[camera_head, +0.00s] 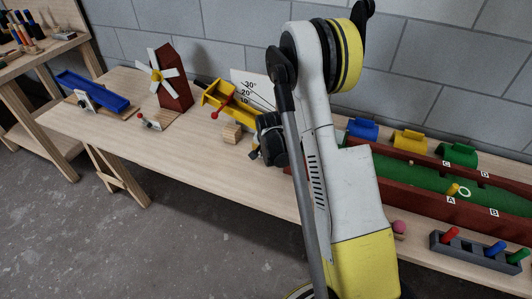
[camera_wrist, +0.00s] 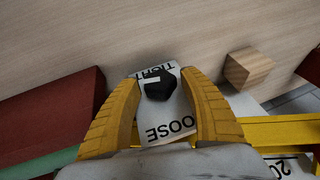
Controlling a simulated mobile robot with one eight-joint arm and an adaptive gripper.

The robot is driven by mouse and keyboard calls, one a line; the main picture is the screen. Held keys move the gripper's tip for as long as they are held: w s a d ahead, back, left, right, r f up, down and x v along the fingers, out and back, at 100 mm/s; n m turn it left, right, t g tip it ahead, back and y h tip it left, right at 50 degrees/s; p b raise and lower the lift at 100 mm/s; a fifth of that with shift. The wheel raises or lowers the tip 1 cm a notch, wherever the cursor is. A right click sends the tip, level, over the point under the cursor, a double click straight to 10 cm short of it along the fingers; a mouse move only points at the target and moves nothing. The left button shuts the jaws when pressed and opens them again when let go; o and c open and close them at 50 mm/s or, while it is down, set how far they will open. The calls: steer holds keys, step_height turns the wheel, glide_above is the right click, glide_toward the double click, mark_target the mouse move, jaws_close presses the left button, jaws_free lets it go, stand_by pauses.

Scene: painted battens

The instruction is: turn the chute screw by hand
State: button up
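The chute screw's black knob (camera_wrist: 160,86) sits on a white label (camera_wrist: 172,122) reading TIGHT and LOOSE in the wrist view. My gripper (camera_wrist: 166,79) has its two yellow fingers on either side of the knob. The fingertips look spread, with a narrow gap on the right; contact on the left is unclear. The yellow chute (camera_head: 222,98) stands tilted before an angle board (camera_head: 250,88) in the head view, and a yellow part (camera_wrist: 285,130) shows in the wrist view. My arm hides the knob in the head view.
A wooden block (camera_head: 232,133) lies near the chute. A red-walled green board (camera_head: 440,185) is right of my arm, with a peg rack (camera_head: 480,254) in front. A windmill (camera_head: 172,78) and blue trough (camera_head: 92,91) stand left. The bench's front left is clear.

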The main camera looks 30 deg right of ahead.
steer(key=c, duration=0.8)
steer(key=n+g+h, duration=0.1)
steer(key=g+h, duration=0.2)
steer(key=g, duration=0.1)
steer(key=shift+w+a, duration=0.15)
steer(key=g+h, duration=0.2)
steer(key=n+g+h, duration=0.1)
steer(key=g+h, duration=0.1)
steer(key=shift+f+n+g, duration=0.1)
steer(key=shift+n+g, duration=0.2)
steer(key=shift+g, duration=0.1)
steer(key=shift+h, duration=0.3)
steer(key=o, duration=1.2)
steer(key=shift+c, duration=0.2)
